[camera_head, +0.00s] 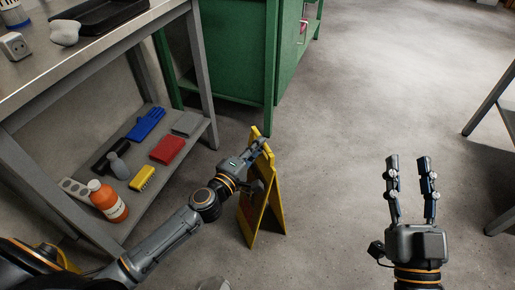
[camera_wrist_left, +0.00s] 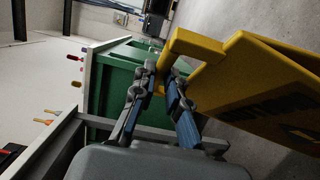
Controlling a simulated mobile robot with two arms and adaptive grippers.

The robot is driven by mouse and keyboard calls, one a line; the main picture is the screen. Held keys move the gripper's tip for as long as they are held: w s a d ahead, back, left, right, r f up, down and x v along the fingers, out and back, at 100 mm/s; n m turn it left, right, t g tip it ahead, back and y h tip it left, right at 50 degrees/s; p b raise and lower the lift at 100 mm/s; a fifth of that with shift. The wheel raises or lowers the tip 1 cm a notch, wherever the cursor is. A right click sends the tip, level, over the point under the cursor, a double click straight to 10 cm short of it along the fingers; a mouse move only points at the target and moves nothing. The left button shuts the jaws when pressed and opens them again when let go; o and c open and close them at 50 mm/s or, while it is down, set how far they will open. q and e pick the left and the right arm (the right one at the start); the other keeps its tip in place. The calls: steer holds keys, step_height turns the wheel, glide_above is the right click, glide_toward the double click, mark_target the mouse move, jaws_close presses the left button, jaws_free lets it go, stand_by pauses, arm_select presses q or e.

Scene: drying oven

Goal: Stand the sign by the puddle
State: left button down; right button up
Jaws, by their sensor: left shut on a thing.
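The yellow A-frame sign (camera_head: 262,200) is upright with its two panels spread, beside the shelf's right end. My left gripper (camera_head: 259,146) is shut on the sign's top edge. In the left wrist view the sign (camera_wrist_left: 265,85) fills the upper right, with dark lettering, and the left fingers (camera_wrist_left: 164,80) meet its top handle part. I cannot tell whether the sign's feet touch the floor. My right gripper (camera_head: 411,165) is open and empty over bare floor, to the right of the sign. I cannot make out a puddle.
A metal table (camera_head: 85,68) with a lower shelf (camera_head: 165,163) stands at the left; the shelf holds an orange bottle (camera_head: 108,201), a red box (camera_head: 167,150) and blue gloves (camera_head: 147,123). A green cabinet (camera_head: 235,55) stands behind. The middle floor is clear. Another table's legs (camera_head: 490,105) are at right.

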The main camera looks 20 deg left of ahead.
steer(key=shift+r, duration=0.1)
arm_select(q)
steer(key=c, duration=1.4)
jaws_free()
steer(key=shift+f, duration=0.1)
steer(key=shift+o, duration=0.2)
arm_select(e)
steer(key=shift+s+r, duration=0.15)
steer(key=shift+r, duration=0.05)
